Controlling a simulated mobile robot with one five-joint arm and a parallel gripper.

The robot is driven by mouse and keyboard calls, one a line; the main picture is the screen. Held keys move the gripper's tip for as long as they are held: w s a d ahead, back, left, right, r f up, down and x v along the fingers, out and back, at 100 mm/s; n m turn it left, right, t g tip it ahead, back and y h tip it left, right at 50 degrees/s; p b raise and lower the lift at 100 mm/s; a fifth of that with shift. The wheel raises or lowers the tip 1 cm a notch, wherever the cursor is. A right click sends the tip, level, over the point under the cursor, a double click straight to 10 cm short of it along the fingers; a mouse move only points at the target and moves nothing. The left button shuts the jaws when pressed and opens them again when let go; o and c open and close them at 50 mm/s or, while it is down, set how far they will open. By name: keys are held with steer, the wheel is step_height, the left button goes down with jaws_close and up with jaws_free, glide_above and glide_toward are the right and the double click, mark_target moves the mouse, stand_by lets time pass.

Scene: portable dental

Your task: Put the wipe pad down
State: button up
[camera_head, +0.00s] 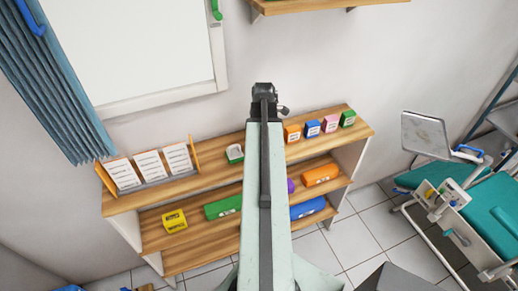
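My arm reaches up the middle of the view, over a wooden shelf unit (215,177). My gripper (264,90) is the dark end of the arm, in front of the wall above the shelf's back edge. Its fingers cannot be made out, so I cannot tell if it is open or shut. No wipe pad can be clearly picked out; one in the gripper could be hidden by the arm. A small green and white item (235,153) sits on the top shelf just left of my arm. I cannot tell what it is.
Several small coloured boxes (312,129) stand on the top shelf at the right. Paper cards in a holder (150,168) stand at its left. Longer boxes and a yellow box (174,221) lie lower. A teal dental chair (493,209) with a grey tray (425,134) stands right.

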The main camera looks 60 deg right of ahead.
steer(key=shift+a, duration=0.1)
steer(key=shift+w, duration=0.3)
steer(key=shift+s+f, duration=0.15)
steer(key=shift+f, duration=0.1)
steer(key=o, duration=1.3)
steer(key=shift+a, duration=0.1)
step_height(320, 180, up, 13)
steer(key=p, duration=1.2)
steer(key=shift+f+p, duration=0.1)
steer(key=shift+p, duration=0.25)
steer(key=shift+f, duration=0.15)
